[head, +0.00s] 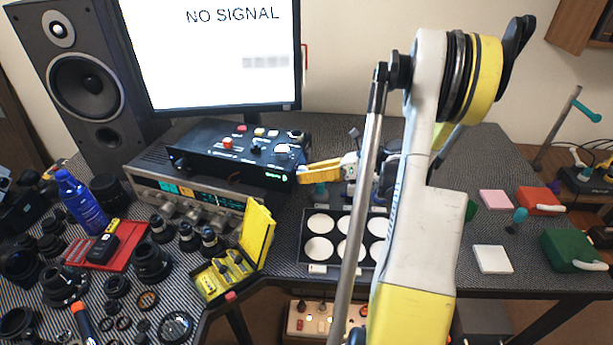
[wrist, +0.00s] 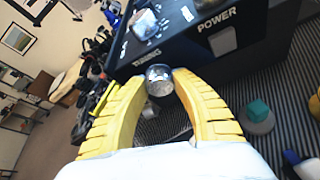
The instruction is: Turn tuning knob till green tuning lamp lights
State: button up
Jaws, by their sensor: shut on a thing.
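A black control box (head: 225,158) with coloured buttons and knobs sits on a silver receiver. Small green lit characters (head: 277,177) show on its front; I cannot tell if they belong to the tuning lamp. In the wrist view, the tuning knob (wrist: 160,88), dark-rimmed with a silvery face, is below the TUNING label on the box (wrist: 185,50). My gripper (head: 303,172) reaches the box's right end. In the wrist view its yellow fingers (wrist: 161,77) are shut on the knob, one on each side. The knob is hidden in the head view.
The monitor (head: 215,50) behind reads NO SIGNAL. The silver receiver (head: 190,200) is under the box. A black tray with white round wells (head: 312,268) lies below my gripper. An open yellow case (head: 257,235) and several lenses crowd the left.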

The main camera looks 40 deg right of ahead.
jog(key=shift+m+y+b, duration=0.3)
jog(key=shift+m+y, duration=0.2)
jog(key=shift+m, duration=0.1)
jog(key=o, duration=1.2)
jog(key=v, duration=1.2)
jog(key=shift+r, duration=0.15)
jog(key=shift+w+a, duration=0.15)
